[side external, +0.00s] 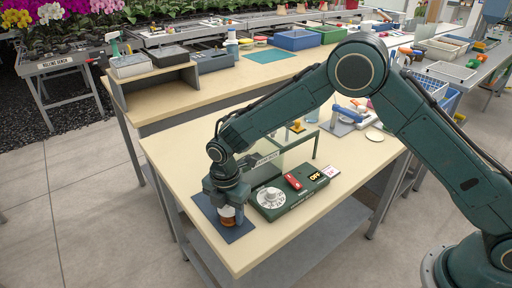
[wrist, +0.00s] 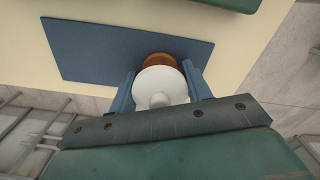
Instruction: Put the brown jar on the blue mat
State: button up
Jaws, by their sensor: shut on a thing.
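The brown jar (side external: 228,216) has a white lid (wrist: 160,84), and its brown body (wrist: 158,59) shows past the lid in the wrist view. My gripper (wrist: 161,82) is shut on it, one blue finger on each side. In the side external view my gripper (side external: 229,207) points down with the jar upright under it. The blue mat (side external: 208,209) lies flat at the table's near left corner; it also shows in the wrist view (wrist: 95,50). The jar is over the mat, near one edge in the wrist view. I cannot tell whether its base touches the mat.
A green device (side external: 288,206) with a round dial (side external: 270,198) and red switch (side external: 292,181) stands just right of the mat. A clear panel on a green stand (side external: 300,150) is behind it. The table's left and front edges are close to the mat.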

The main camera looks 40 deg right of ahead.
jog(key=o, duration=1.1)
notch_tip(320, 180, up, 11)
jog(key=shift+r, duration=0.65)
jog(key=shift+r, duration=0.1)
